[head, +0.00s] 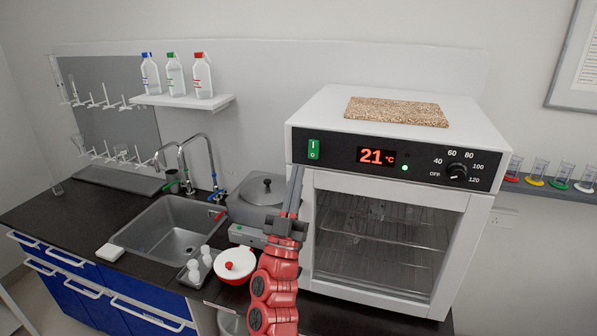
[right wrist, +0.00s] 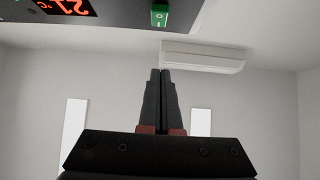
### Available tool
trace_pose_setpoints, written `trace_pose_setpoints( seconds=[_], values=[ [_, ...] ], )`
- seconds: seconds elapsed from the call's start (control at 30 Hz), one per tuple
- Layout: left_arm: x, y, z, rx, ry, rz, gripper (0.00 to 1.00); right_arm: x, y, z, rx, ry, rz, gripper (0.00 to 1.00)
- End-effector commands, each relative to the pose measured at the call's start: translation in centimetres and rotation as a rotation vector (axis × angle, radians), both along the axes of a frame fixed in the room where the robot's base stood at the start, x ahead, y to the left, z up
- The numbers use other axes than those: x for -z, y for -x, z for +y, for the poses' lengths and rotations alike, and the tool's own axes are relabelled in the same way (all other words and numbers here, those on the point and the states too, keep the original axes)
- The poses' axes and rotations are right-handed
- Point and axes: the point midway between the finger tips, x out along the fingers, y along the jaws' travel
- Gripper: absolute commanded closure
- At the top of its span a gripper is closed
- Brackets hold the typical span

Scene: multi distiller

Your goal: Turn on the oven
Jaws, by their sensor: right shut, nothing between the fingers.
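The white oven (head: 390,104) stands on the dark bench with its glass door shut. Its black panel has a green rocker switch (head: 314,149) at the left, a red display (head: 376,156) reading 21 °C with a lit green dot, and a temperature dial (head: 457,172) at the right. My right gripper (head: 297,172) is shut and empty, pointing up just below and left of the switch. In the right wrist view the shut fingertips (right wrist: 160,72) are below the green switch (right wrist: 159,15), with a visible gap. My left gripper is not in view.
A brown board (head: 397,111) lies on the oven. Left of my arm are a grey lidded bath (head: 256,202), a white-and-red pot (head: 235,264) and a sink (head: 173,238). Bottles (head: 175,75) stand on a wall shelf. Space before the panel is clear.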

Motion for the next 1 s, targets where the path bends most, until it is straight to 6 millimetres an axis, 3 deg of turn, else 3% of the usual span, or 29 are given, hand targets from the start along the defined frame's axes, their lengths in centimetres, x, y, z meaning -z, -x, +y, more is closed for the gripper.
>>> trace_pose_setpoints(
  seconds=[0.03, 0.3, 0.77, 0.87, 1.0],
  values=[
    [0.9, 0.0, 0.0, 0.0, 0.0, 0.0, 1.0, 1.1, 0.8, 0.3, -0.001, -0.003, 0.001, 1.0],
    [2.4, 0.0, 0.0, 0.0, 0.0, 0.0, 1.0, 3.0, 3.7, 1.4, -0.001, -0.001, 0.001, 1.0],
    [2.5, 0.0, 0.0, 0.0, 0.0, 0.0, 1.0, 3.2, 4.2, 1.5, 0.0, 0.0, -0.001, 1.0],
    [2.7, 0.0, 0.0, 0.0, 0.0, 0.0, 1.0, 4.5, 4.6, 0.4, 0.013, -0.008, -0.011, 1.0],
    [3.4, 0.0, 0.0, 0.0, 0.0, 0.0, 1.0, 10.0, 6.9, -4.2, 0.047, -0.031, -0.074, 1.0]
  ],
)
